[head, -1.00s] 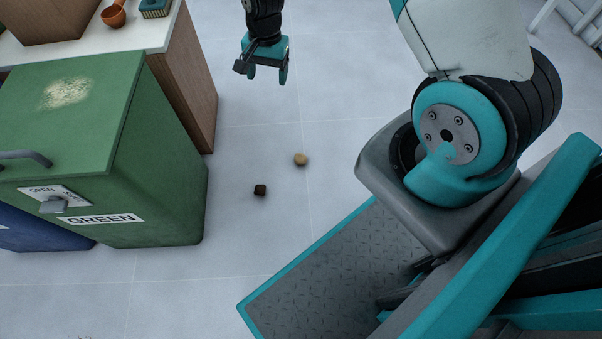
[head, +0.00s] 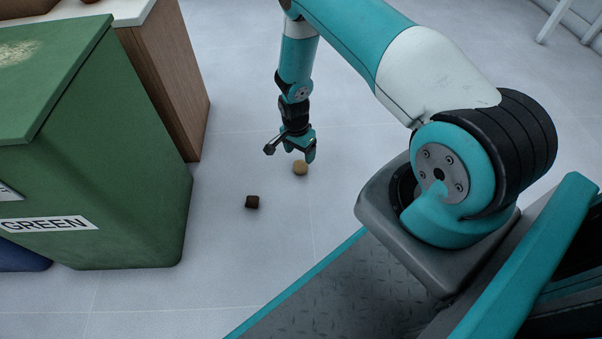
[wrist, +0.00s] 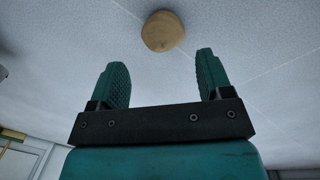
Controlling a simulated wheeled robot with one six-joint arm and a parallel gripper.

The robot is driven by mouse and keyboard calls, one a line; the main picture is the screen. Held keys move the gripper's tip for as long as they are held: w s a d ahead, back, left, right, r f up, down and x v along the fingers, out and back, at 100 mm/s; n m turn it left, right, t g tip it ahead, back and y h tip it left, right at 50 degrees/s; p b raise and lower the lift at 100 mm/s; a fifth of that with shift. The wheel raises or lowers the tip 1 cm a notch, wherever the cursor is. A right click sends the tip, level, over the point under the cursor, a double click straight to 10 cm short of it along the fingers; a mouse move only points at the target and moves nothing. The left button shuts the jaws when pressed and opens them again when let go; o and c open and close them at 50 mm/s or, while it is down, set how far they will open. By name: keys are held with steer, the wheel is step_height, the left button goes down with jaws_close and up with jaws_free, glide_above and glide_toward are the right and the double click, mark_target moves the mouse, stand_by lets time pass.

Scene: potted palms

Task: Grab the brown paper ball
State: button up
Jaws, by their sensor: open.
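The brown paper ball (head: 300,168) is small, tan and rounded, and lies on the grey floor. In the wrist view the ball (wrist: 162,31) shows at the top, beyond the fingertips and roughly between their lines. My gripper (head: 300,150) is above the ball in the head view, pointing down. In the wrist view its two teal fingers (wrist: 160,66) are apart with nothing between them. The gap between fingertips and ball is hard to judge in the head view.
A green bin (head: 150,185) labelled GREEN stands further left, beside a wooden counter (head: 180,85). The floor (head: 250,110) around the ball is otherwise clear.

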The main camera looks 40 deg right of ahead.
mark_target(300, 162)
steer(key=f+b, duration=0.1)
steer(key=f, duration=0.1)
steer(key=f+b, duration=0.2)
steer(key=f, duration=0.1)
steer(key=f+b, duration=0.2)
steer(key=shift+s+f, duration=0.15)
steer(key=shift+s, duration=0.1)
steer(key=c, duration=0.7)
